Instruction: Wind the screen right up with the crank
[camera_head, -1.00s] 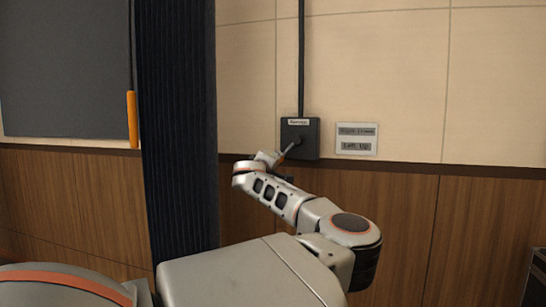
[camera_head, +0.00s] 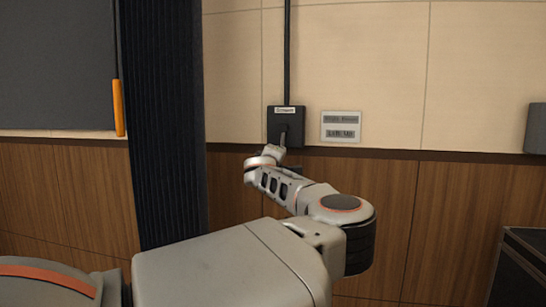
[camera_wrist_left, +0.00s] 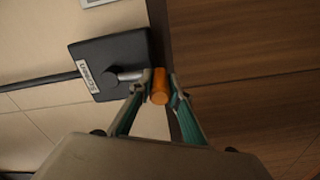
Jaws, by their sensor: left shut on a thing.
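The crank is a grey lever (camera_head: 284,136) on a dark box (camera_head: 273,128) labelled "Screen" on the wall. The lever hangs nearly straight down from its hub. In the left wrist view the box (camera_wrist_left: 110,55) and lever (camera_wrist_left: 128,76) lead to an orange handle (camera_wrist_left: 159,88). My left gripper (camera_wrist_left: 160,98) is shut on that handle, one finger on each side. In the head view my wrist mostly hides the gripper and handle. A large grey panel (camera_head: 60,65), apparently the screen, is at the upper left. My right gripper is not in view.
A sign (camera_head: 341,127) beside the box has two lines, the lower reading "Left: Up". A dark pleated curtain (camera_head: 165,120) hangs between panel and box. An orange grip (camera_head: 118,108) hangs at the panel's edge. A dark case (camera_head: 522,265) stands at lower right.

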